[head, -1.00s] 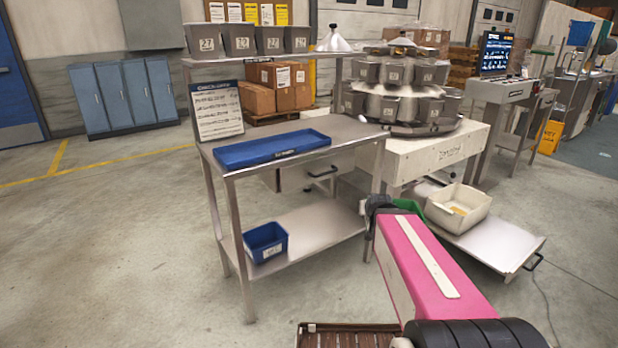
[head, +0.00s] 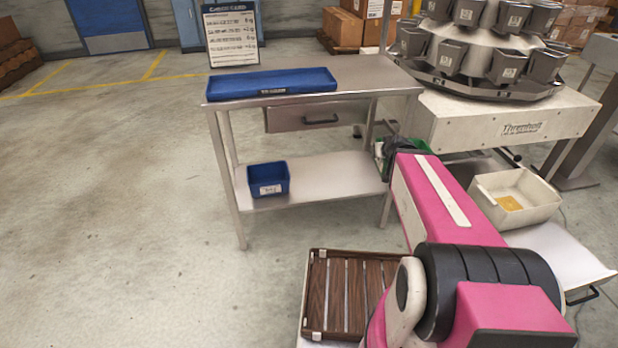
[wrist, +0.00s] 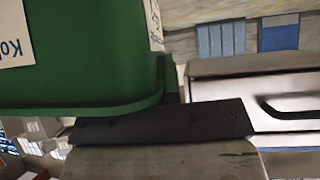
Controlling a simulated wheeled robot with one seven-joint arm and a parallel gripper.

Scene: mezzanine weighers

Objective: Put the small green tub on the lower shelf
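The small green tub (head: 416,146) is at the far end of my pink arm, by the right front leg of the steel table, and partly hidden. In the wrist view the green tub (wrist: 80,55) fills the upper left, close up, with white labels on two sides. My gripper (head: 391,152) is at the tub; one dark finger pad lies against the tub's edge in the wrist view. It appears shut on the tub, though the other finger is hidden. The lower shelf (head: 335,173) of the table is left of and beyond the gripper.
A blue bin (head: 268,180) stands at the shelf's left end; the shelf's middle and right are clear. A drawer (head: 300,117) hangs under the tabletop, above the shelf. A cream tub (head: 530,205) stands at right below the weigher (head: 505,128). A blue tray (head: 272,82) lies on the tabletop.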

